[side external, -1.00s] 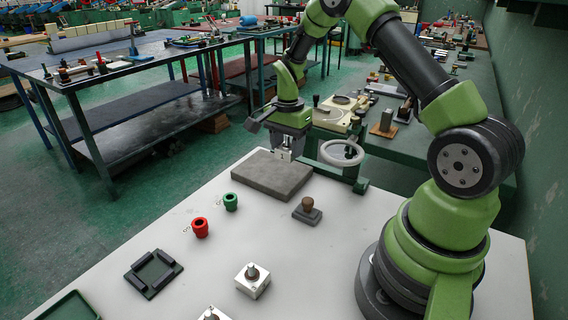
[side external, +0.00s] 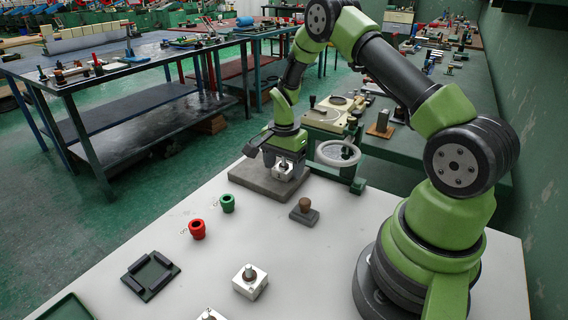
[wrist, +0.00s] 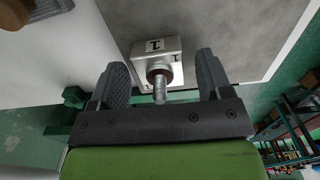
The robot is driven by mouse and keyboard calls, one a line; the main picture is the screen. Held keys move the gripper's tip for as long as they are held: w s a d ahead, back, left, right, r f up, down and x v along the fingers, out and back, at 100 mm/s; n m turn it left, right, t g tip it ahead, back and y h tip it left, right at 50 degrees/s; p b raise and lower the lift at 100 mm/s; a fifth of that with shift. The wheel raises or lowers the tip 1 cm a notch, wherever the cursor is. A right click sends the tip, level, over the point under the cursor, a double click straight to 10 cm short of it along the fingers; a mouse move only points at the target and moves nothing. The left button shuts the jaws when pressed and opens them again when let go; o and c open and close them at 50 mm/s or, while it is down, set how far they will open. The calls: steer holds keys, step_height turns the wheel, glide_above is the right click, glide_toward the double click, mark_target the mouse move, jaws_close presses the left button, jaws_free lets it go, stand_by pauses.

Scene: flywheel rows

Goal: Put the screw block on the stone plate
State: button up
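The screw block (side external: 283,171) is a white cube marked "1" with a metal screw standing up from its top. It appears to rest on the grey stone plate (side external: 246,181), towards its right end. In the wrist view the block (wrist: 153,47) shows between my fingers, its screw pointing towards the gripper, with the stone plate (wrist: 235,38) behind it. My gripper (side external: 284,162) is right above the block, pointing down. In the wrist view its fingers (wrist: 160,82) are spread, with a gap on each side of the screw. The block's contact with the plate is partly hidden.
Another white block with a screw (side external: 250,283) stands at the front; a similar one (side external: 210,315) is cut off. Red (side external: 197,230) and green (side external: 228,204) cups, a wooden-knobbed stamp (side external: 305,212) and a dark square frame (side external: 150,275) stand on the white table. A handwheel (side external: 338,154) is behind.

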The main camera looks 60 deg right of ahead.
step_height(320, 180, up, 12)
steer(key=shift+f, duration=0.1)
steer(key=s+a+r+n+t, duration=0.2)
steer(key=a+r+n, duration=0.3)
steer(key=r, duration=0.4)
steer(key=s+a+r+n+t+y, duration=0.1)
steer(key=s+a+r+n+t, duration=0.1)
steer(key=s+a, duration=0.4)
steer(key=s+a+r+n+t+y, duration=0.1)
steer(key=s+a+r+n+t, duration=0.2)
steer(key=s, duration=0.7)
steer(key=a+r+n, duration=0.2)
steer(key=a+n, duration=0.1)
steer(key=n, duration=0.1)
steer(key=shift+s+a, duration=0.15)
steer(key=shift+s, duration=0.2)
